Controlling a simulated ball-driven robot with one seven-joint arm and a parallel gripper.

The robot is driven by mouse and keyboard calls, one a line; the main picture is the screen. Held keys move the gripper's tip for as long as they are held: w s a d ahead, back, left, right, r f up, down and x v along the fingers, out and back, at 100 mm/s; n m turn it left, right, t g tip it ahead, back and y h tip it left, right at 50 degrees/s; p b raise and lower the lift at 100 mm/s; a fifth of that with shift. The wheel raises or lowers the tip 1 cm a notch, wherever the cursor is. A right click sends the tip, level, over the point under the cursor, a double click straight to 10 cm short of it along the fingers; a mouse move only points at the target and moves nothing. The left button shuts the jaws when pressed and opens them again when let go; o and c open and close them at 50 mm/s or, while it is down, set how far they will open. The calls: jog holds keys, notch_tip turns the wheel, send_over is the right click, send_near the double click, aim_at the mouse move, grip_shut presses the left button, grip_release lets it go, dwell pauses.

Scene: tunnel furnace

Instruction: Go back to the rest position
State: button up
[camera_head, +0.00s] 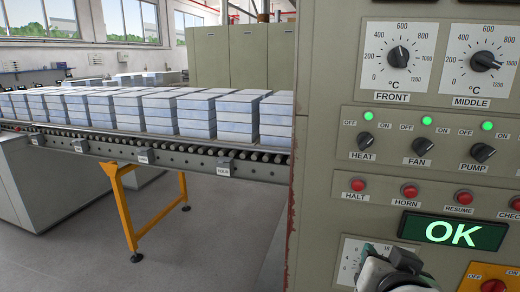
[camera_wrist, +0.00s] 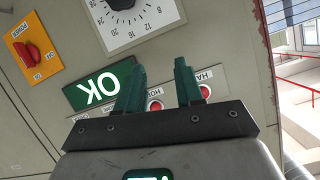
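My gripper (camera_wrist: 160,76) shows in the wrist view with its two green fingers apart and nothing between them. It is in front of the furnace control panel (camera_head: 335,110), with the red halt button (camera_wrist: 205,91) and horn button (camera_wrist: 154,105) behind the fingers. The panel appears upside down in that view. In the head view, a white and black part of my arm shows at the bottom right, in front of the lower dial (camera_head: 352,250). The fingertips cannot be made out there.
The green OK display (camera_head: 452,231) is lit. Heat (camera_head: 367,143), fan (camera_head: 422,146) and pump (camera_head: 482,153) knobs sit above it. Left of the panel, a roller conveyor (camera_head: 180,156) carries stacks of pale blocks (camera_head: 190,112). Open floor (camera_head: 215,230) lies below, beside a yellow leg (camera_head: 125,210).

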jog(key=s+d+f+n+g, duration=0.1)
jog(key=s+d+f+g, duration=0.1)
jog(key=s+f, duration=0.35)
jog(key=s+d+f+n+g+y+p, duration=0.1)
jog(key=s+d+f+g, duration=0.1)
jog(key=f, duration=0.6)
jog(key=s+d+f+n+g, duration=0.2)
jog(key=s+f+g, duration=0.15)
jog(key=f, duration=0.35)
jog(key=s+f+g+y, duration=0.1)
jog(key=s+f+g, duration=0.1)
jog(key=s+f, duration=0.3)
jog(key=s+f+n+g+y+p, duration=0.1)
jog(key=s+f, duration=0.5)
jog(key=s, duration=0.7)
jog(key=shift+d+n+g+y, duration=0.2)
jog(key=shift+n+g+y, duration=0.15)
jog(key=shift+g, duration=0.4)
jog(key=shift+f, duration=0.1)
